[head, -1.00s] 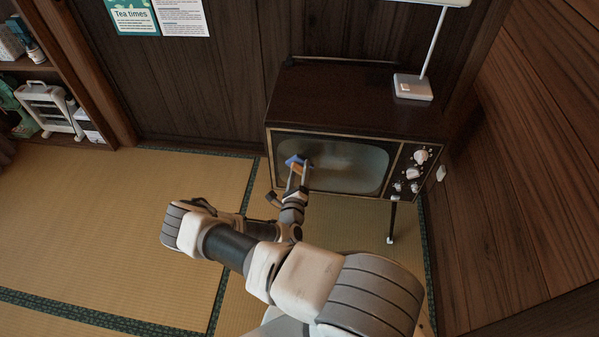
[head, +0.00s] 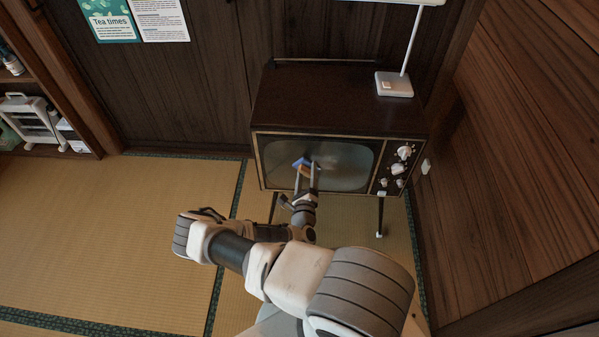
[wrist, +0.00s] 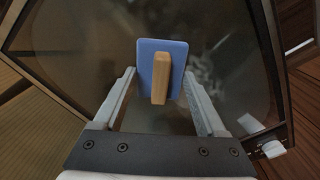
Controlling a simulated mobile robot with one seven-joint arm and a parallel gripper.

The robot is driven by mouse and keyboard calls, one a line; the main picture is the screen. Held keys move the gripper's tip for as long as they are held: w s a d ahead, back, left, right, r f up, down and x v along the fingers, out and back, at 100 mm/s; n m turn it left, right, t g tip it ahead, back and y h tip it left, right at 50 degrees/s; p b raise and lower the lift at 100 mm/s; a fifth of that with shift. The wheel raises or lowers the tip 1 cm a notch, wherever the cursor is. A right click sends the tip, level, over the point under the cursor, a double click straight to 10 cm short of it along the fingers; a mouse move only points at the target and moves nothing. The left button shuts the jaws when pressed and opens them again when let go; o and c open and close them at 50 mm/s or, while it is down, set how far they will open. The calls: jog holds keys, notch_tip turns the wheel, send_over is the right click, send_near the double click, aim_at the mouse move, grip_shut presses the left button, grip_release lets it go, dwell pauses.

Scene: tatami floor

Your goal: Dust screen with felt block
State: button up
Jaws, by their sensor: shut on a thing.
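The felt block (wrist: 147,62) is a blue pad with a wooden handle. It also shows small in the head view (head: 301,163), in front of the left part of the television screen (head: 345,168). My gripper (wrist: 160,76) is shut on the block, with one finger on each side of it. The pad appears to be against or very close to the glass; I cannot tell which. The dark grey screen has pale, cloudy patches, seen right of the block in the wrist view (wrist: 222,70).
The television cabinet (head: 340,108) stands on thin legs, with knobs (head: 404,153) right of the screen. A white lamp (head: 394,84) is on top. A wooden wall (head: 520,130) rises close on the right. Open tatami (head: 110,230) lies left. A shelf (head: 62,145) is at far left.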

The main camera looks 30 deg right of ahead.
aim_at(319, 169)
jog(key=shift+s+d, duration=0.6)
jog(key=shift+d, duration=0.2)
jog(key=shift+s+d, duration=0.55)
jog(key=shift+d, duration=0.2)
jog(key=shift+s+d+f+b, duration=0.1)
jog(key=shift+s+d+b, duration=0.4)
jog(key=shift+d, duration=0.45)
jog(key=shift+s+d+r+b, duration=0.1)
jog(key=shift+s+d+b, duration=0.25)
jog(key=shift+s+d, duration=0.55)
jog(key=shift+s+d+f+b, duration=0.1)
jog(key=shift+s+d+b, duration=0.35)
jog(key=shift+d, duration=0.6)
jog(key=shift+r+p, duration=1.15)
jog(key=shift+r, duration=0.05)
jog(key=shift+w+a+f+p, duration=0.15)
jog(key=shift+w+a, duration=0.85)
jog(key=shift+a, duration=0.5)
jog(key=shift+w+a+r+p, duration=0.1)
jog(key=shift+w+a, duration=0.9)
jog(key=shift+a, duration=0.45)
jog(key=shift+w+a+f+p, duration=0.15)
jog(key=shift+w+a, duration=0.85)
jog(key=shift+a, duration=0.5)
